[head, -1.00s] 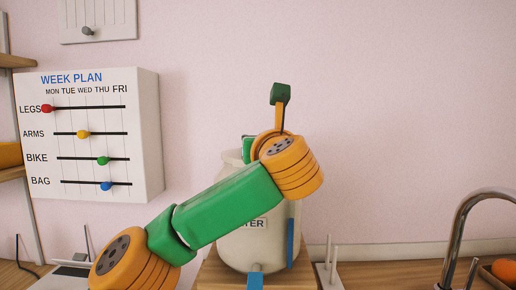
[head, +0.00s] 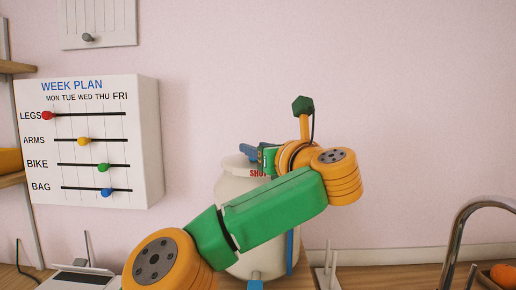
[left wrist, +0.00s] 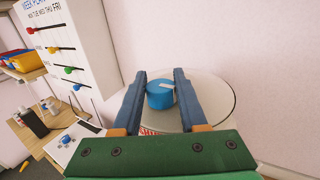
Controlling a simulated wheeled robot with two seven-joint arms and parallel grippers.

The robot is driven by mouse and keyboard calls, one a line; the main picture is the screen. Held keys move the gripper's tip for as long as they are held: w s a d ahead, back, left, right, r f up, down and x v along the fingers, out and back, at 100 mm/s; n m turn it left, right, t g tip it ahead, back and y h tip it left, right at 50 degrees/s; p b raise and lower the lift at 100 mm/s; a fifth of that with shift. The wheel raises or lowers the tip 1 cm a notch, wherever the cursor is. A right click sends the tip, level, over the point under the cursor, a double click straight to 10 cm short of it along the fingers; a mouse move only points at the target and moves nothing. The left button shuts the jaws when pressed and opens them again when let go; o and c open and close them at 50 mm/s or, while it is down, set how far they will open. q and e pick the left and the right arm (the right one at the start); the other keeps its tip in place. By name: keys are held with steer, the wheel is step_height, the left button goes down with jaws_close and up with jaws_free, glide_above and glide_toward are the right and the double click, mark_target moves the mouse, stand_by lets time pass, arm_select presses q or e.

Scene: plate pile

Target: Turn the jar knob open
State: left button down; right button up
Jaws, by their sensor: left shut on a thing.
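The jar (head: 231,191) is a large cream-white container with a pale round lid (left wrist: 217,104). A red label, partly hidden and reading about "SHU", shows near its top in the head view. The blue round knob (left wrist: 159,97) stands on the lid and has a white pointer mark on top. My left gripper (head: 249,152) is above the lid, its two blue fingers on either side of the knob in the left wrist view (left wrist: 160,92), shut on it. My green and orange left arm hides much of the jar's front. My right gripper is in neither view.
A white week-plan board (head: 148,140) with coloured sliders stands at the left. A silver tap (head: 456,235) and an orange (head: 502,274) are at the right. A white pronged stand (head: 327,268) is right of the jar. The wall space above is clear.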

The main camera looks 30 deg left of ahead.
arm_select(q)
steer(key=shift+f, duration=0.1)
steer(key=shift+c, duration=2.2)
jaws_free()
steer(key=shift+a, duration=0.1)
steer(key=b+v, duration=0.3)
steer(key=v, duration=0.4)
